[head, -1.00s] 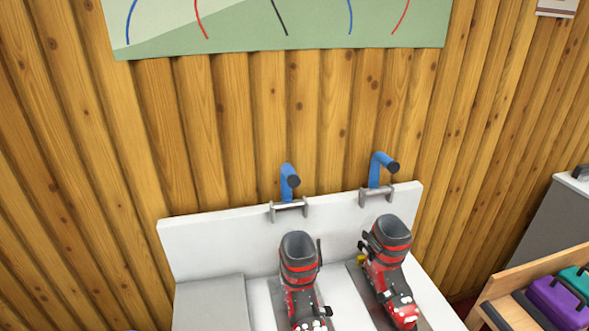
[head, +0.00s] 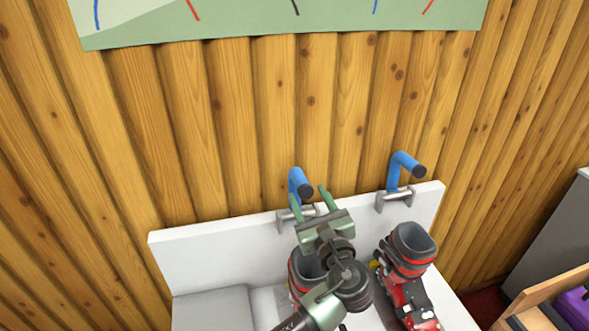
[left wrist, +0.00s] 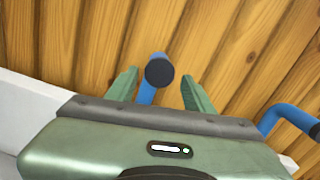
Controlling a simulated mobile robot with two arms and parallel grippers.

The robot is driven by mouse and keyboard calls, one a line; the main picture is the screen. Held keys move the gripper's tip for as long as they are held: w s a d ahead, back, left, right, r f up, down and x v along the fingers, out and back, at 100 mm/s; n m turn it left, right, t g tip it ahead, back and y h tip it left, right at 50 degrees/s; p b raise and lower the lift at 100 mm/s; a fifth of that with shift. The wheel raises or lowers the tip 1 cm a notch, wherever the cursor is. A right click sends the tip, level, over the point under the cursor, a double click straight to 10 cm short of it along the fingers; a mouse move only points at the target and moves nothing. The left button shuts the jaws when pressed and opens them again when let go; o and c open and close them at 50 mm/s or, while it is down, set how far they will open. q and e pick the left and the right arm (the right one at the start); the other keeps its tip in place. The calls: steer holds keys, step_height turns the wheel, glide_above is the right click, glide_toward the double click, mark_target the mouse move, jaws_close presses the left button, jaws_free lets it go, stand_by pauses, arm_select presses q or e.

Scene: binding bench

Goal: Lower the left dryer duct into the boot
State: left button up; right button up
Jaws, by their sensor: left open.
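The left dryer duct (head: 297,184) is a blue bent tube with a dark end, raised on a bracket at the back panel. My left gripper (head: 310,192) is open, with its green fingers reaching toward this duct. In the left wrist view the duct's dark end (left wrist: 159,71) shows between the two spread fingers (left wrist: 155,88); I cannot tell whether they touch it. The left boot (head: 300,272), grey and red, stands below and is mostly hidden by my left arm. My right gripper is not in view.
The right dryer duct (head: 397,170) is also raised, with the right red boot (head: 410,262) below it. The white back panel (head: 210,249) stands against the log wall. A wooden bench (head: 545,308) with a purple item (head: 577,306) is at the lower right.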

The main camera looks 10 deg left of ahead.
mark_target(299, 179)
arm_select(q)
steer(key=p+x, duration=0.2)
steer(key=x, duration=0.5)
steer(key=shift+a+r, duration=0.1)
steer(key=shift+r, duration=0.05)
steer(key=shift+w+a, duration=0.15)
steer(key=shift+w, duration=0.1)
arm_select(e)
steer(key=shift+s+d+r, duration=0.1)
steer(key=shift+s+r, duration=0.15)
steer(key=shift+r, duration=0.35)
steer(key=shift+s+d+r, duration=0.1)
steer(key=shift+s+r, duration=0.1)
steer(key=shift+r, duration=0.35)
arm_select(q)
jaws_close()
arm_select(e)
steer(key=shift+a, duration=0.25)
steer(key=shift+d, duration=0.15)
